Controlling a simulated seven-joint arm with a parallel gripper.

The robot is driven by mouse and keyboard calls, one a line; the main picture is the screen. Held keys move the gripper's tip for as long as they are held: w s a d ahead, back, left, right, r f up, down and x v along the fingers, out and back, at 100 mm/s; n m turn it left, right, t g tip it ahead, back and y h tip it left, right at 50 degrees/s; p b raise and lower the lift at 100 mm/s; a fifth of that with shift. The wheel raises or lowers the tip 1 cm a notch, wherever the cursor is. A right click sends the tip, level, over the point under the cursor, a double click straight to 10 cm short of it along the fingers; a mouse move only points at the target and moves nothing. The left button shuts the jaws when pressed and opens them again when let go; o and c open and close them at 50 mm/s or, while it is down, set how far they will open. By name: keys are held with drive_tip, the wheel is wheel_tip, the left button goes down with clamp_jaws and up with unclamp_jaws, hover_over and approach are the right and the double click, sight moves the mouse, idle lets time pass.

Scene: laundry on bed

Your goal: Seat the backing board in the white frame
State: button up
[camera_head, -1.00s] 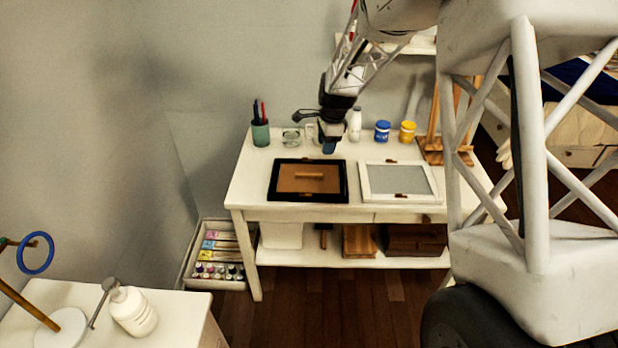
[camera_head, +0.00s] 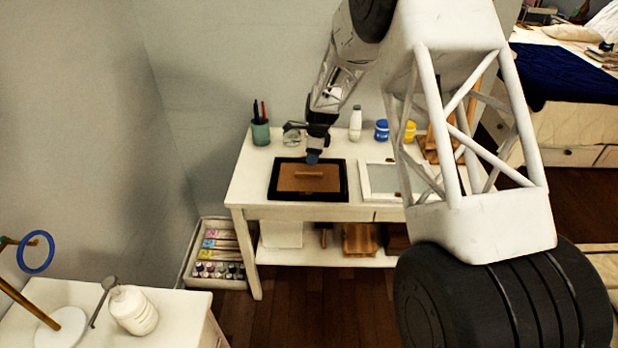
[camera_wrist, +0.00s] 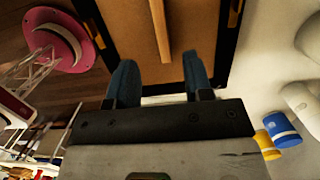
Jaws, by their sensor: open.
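The brown backing board (camera_head: 290,183) lies within the black frame (camera_head: 271,180) on the white desk, with a raised wooden grip strip (camera_head: 309,174) across its middle. In the wrist view the board (camera_wrist: 200,30) and its strip (camera_wrist: 160,30) show beyond the fingertips. The white frame (camera_head: 365,182) with a grey inside lies to the right; my arm hides its right part. My gripper (camera_head: 313,158) is over the far edge of the black frame. Its two blue fingers (camera_wrist: 160,78) are apart, with nothing between them, and the strip lines up with the gap.
Behind the frames stand a pen cup (camera_head: 260,132), a glass jar (camera_head: 292,137), a white bottle (camera_head: 355,123), a blue jar (camera_head: 381,130) and a yellow jar (camera_head: 410,130). A small wooden easel (camera_head: 430,148) is partly hidden. The desk's front left is clear.

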sight(309, 172)
drive_tip(key=shift+a+f, duration=0.15)
drive_tip(key=shift+f, duration=1.1)
drive_tip(key=shift+f, duration=0.1)
drive_tip(key=shift+w+a+f, duration=0.1)
drive_tip(key=shift+a+f, duration=0.1)
drive_tip(key=shift+f, duration=1.05)
drive_tip(key=shift+a+f, duration=0.15)
drive_tip(key=shift+f, duration=1.1)
drive_tip(key=shift+c, duration=0.2)
clamp_jaws()
